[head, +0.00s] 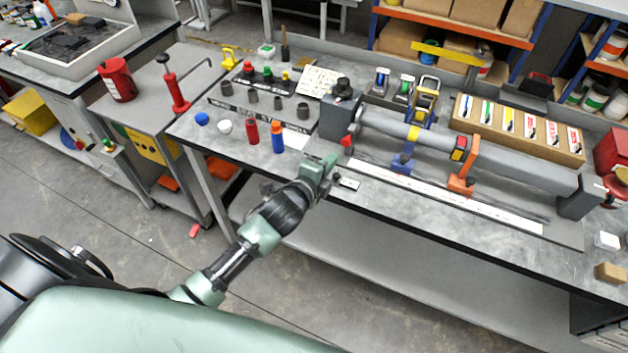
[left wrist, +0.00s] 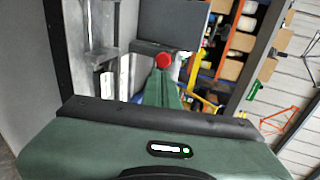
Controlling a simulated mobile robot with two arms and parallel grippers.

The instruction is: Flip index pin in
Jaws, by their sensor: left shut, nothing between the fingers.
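A grey tube fixture (head: 400,128) lies along the bench, with a dark grey block (head: 338,118) at its left end. A small red knob (head: 347,141) sits low by this block and looks like the index pin; whether it is in or out I cannot tell. In the left wrist view the red knob (left wrist: 163,61) shows round and face-on, just past the fingertips. My left gripper (head: 331,162) is shut and empty, just in front of and below the knob in the head view. I cannot tell whether it touches the knob. My right gripper is not in view.
A blue stand (head: 402,163) and an orange stand (head: 462,184) carry the tube. A white ruler strip (head: 450,197) lies along the bench front. Red (head: 252,131) and blue (head: 277,137) bottles stand left of the block. The floor before the bench is mostly clear.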

